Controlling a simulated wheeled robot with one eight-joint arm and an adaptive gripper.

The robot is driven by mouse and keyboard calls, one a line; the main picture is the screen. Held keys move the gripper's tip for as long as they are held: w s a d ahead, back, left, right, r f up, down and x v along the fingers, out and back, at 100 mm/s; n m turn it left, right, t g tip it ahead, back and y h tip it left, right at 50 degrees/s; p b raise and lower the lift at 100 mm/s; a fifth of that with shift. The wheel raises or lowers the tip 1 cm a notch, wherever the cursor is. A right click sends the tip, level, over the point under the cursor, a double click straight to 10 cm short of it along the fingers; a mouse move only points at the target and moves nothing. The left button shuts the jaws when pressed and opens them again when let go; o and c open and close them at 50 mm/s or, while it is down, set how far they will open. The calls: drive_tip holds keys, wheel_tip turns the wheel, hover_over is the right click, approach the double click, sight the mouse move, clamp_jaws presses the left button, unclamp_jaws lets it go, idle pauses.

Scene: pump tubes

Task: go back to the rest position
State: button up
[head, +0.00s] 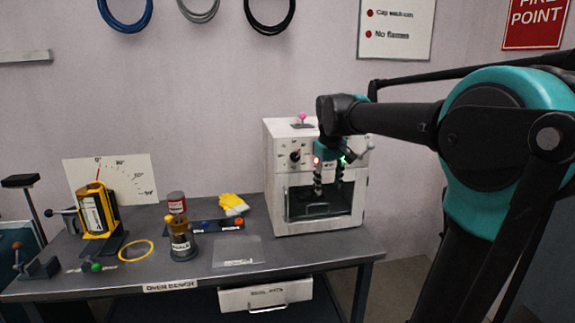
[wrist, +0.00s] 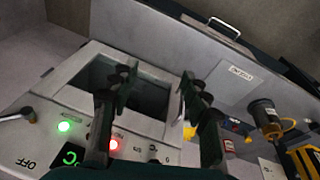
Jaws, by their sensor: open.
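My gripper (head: 328,189) is open and empty, pointing down in front of the white oven (head: 275,165) at the right end of the bench. In the wrist view my gripper (wrist: 158,88) has its two dark fingers spread apart over the oven's dark opening. The oven (wrist: 55,92) shows there with a green light, a red light and an "OFF" marking. My fingers hide part of the opening. I cannot tell if they touch the oven. My arm reaches in from the right of the head view.
A pink-knobbed piece (head: 303,119) is on the oven top. A drawer (head: 266,296) hangs below.

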drive_tip(key=s+d+f+m, duration=0.2)
drive_tip(key=s+d+f, duration=0.1)
drive_tip(key=s+f, duration=0.8)
drive_tip(key=s+d+f+m+t, duration=0.1)
drive_tip(key=s+d+f+m, duration=0.1)
drive_tip(key=s+f, duration=0.9)
wheel_tip(320, 180, down, 4)
drive_tip(key=shift+s+d+f, duration=0.15)
drive_tip(key=shift+s+d, duration=0.05)
drive_tip(key=shift+d, duration=0.55)
drive_tip(key=shift+c, duration=0.2)
